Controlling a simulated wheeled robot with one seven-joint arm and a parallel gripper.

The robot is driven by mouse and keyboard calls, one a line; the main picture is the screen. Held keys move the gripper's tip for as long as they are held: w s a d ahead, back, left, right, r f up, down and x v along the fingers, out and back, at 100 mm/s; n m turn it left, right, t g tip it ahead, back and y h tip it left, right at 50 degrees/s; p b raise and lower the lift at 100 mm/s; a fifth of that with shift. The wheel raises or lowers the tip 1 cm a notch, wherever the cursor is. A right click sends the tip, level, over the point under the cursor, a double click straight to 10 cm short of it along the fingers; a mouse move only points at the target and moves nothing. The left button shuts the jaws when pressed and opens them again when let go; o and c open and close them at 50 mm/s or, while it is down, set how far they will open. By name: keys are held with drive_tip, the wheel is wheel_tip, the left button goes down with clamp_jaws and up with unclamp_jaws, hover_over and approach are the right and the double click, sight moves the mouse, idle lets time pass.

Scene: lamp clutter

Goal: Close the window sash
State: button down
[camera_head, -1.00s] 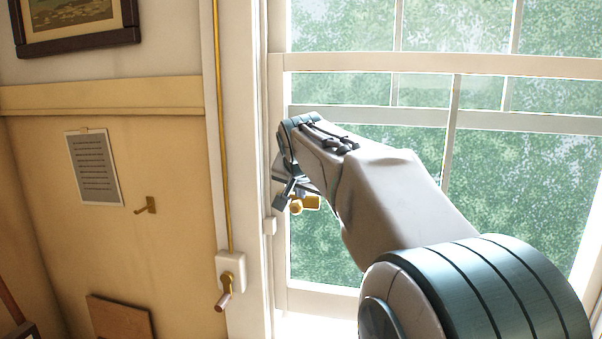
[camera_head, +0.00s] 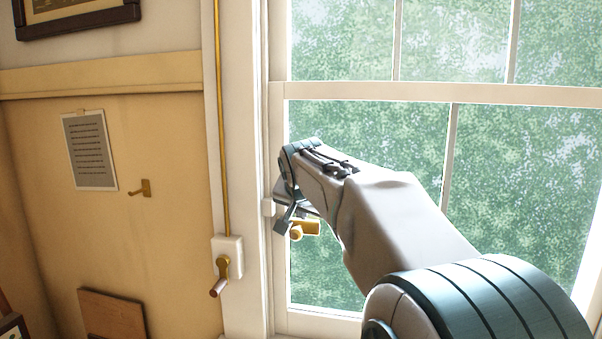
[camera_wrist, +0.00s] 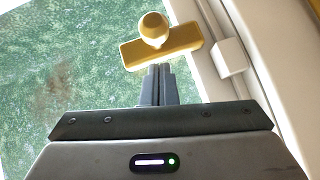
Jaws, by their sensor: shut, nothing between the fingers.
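The window sash (camera_head: 452,96) is a white framed pane. Its top rail runs level across the window in the head view, with no second rail showing apart from it. Its bottom rail (camera_head: 318,320) is low in the frame, partly hidden by my arm. A brass handle (camera_head: 305,227) with a round knob is on the sash's left side; it also shows in the wrist view (camera_wrist: 182,45). My gripper (camera_head: 284,221) is shut and empty at the handle. In the wrist view its fingertips (camera_wrist: 158,70) meet the handle's edge; I cannot tell whether they touch.
A small white block (camera_head: 268,207) sits on the left jamb beside the handle. Left of the window are a brass rod with a crank (camera_head: 222,268), a wall hook (camera_head: 146,189), a notice (camera_head: 90,150) and a framed picture (camera_head: 75,16). My arm covers the lower right.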

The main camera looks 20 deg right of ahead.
drive_tip(key=w+d+r+p+v, duration=0.1)
drive_tip(key=r+v, duration=0.1)
drive_tip(key=v, duration=1)
drive_tip(key=s+a+f+n+g+y+p, duration=0.1)
drive_tip(key=s+a+f+n+g, duration=0.2)
drive_tip(key=s+f, duration=0.8)
drive_tip(key=s+a+f+n+g+y+p, duration=0.1)
drive_tip(key=s+a+f+n+g+p, duration=0.1)
drive_tip(key=s+f, duration=0.9)
wheel_tip(320, 180, down, 7)
drive_tip(key=shift+s+a+r+n+g+y, duration=0.2)
drive_tip(key=shift+a+n+g+y, duration=0.35)
drive_tip(key=shift+n, duration=0.65)
